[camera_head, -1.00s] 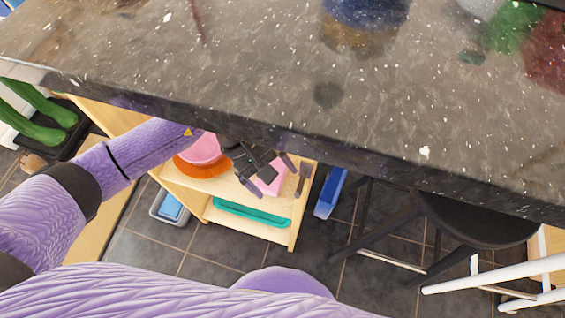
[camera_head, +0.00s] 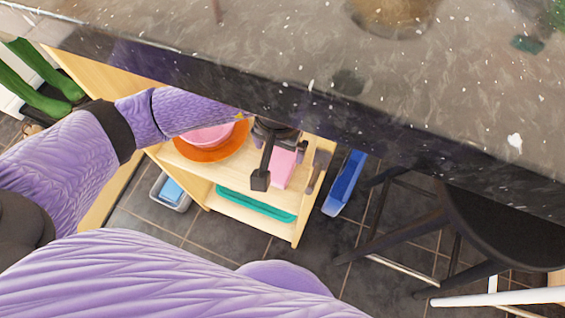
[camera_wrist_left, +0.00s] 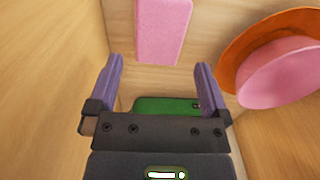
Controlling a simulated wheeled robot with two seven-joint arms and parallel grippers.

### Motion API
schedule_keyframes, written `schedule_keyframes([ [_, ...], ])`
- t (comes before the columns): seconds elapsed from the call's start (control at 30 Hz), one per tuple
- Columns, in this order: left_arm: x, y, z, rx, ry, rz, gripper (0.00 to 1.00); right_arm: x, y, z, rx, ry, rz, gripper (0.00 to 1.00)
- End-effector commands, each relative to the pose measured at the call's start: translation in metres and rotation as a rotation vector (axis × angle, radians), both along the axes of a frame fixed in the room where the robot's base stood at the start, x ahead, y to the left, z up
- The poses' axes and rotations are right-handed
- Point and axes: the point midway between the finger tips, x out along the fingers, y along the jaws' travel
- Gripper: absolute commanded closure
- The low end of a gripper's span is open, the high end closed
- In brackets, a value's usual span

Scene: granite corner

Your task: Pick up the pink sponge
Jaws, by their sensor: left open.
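The pink sponge (camera_head: 284,168) is a pink block on the top shelf of a small wooden shelf unit below the counter. In the left wrist view the pink block (camera_wrist_left: 163,28) lies beyond the fingertips, near the top centre. My left gripper (camera_head: 281,166) reaches under the counter edge and is over the sponge in the head view, partly covering it. In the wrist view the left gripper's jaws (camera_wrist_left: 158,68) are spread, with nothing held between them. My right gripper is not in view.
An orange plate (camera_head: 233,151) with a pink bowl (camera_head: 210,136) sits left of the sponge. A dark upright-looking tool (camera_head: 318,170) lies to its right. The granite counter (camera_head: 300,60) overhangs the arm. A teal tray (camera_head: 255,205) is on the lower shelf. A black stool (camera_head: 500,225) stands right.

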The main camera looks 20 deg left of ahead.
Motion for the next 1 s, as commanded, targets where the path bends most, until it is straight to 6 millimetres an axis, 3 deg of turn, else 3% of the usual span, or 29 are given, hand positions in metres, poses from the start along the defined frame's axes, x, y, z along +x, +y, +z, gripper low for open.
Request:
schedule_keyframes([
  [0.03, -0.001, 0.000, -0.020, -0.001, 0.009, 0.001, 0.00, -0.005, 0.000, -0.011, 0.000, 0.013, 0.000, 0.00],
  [0.2, -0.001, 0.000, -0.061, -0.002, 0.010, 0.002, 0.00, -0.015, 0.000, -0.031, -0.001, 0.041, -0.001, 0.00],
  [0.3, -0.001, 0.000, -0.070, -0.002, 0.006, 0.003, 0.00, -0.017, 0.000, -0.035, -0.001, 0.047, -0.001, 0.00],
  [0.53, 0.000, 0.000, -0.068, -0.002, 0.000, 0.003, 0.00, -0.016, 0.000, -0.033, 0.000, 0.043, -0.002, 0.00],
  [0.9, 0.000, 0.000, -0.067, -0.002, 0.001, 0.003, 0.76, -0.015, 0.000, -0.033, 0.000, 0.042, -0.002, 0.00],
  [1.0, 0.000, 0.000, -0.068, -0.002, 0.001, 0.003, 0.79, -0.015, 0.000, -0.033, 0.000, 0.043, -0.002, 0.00],
])
